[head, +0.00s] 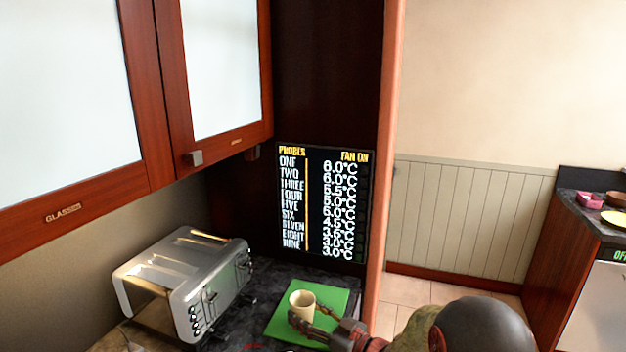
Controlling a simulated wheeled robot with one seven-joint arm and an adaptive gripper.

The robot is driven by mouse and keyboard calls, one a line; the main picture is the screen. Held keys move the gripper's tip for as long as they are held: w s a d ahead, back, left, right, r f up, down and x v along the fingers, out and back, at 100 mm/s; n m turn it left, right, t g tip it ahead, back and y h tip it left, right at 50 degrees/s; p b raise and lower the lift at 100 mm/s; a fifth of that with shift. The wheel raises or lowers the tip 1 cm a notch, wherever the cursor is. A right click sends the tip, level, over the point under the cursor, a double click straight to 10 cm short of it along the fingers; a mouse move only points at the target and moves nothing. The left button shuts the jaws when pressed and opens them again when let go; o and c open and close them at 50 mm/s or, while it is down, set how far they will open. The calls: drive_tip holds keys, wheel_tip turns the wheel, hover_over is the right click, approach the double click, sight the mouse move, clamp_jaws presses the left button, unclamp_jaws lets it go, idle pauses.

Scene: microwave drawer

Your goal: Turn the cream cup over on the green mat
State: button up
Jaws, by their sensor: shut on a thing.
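The cream cup (302,306) is at the green mat (335,299) on the dark counter, in the lower middle of the head view. Its round opening shows at the top, so it looks upright. My gripper (299,314) reaches in from the lower right and is shut on the cup, its fingers at the cup's near and right sides. Part of the cup's lower side is hidden by the fingers. I cannot tell whether the cup's base touches the mat.
A silver toaster (185,280) stands on the counter left of the mat. A black display panel (322,203) is on the wall behind. Wall cabinets (225,65) hang at the upper left. A wooden end panel (386,180) stands close right of the mat.

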wheel_tip(320, 180, up, 9)
drive_tip(key=p, duration=0.5)
drive_tip(key=shift+p, duration=0.3)
drive_tip(key=shift+r, duration=0.1)
drive_tip(key=m+p, duration=0.6)
drive_tip(key=p, duration=0.1)
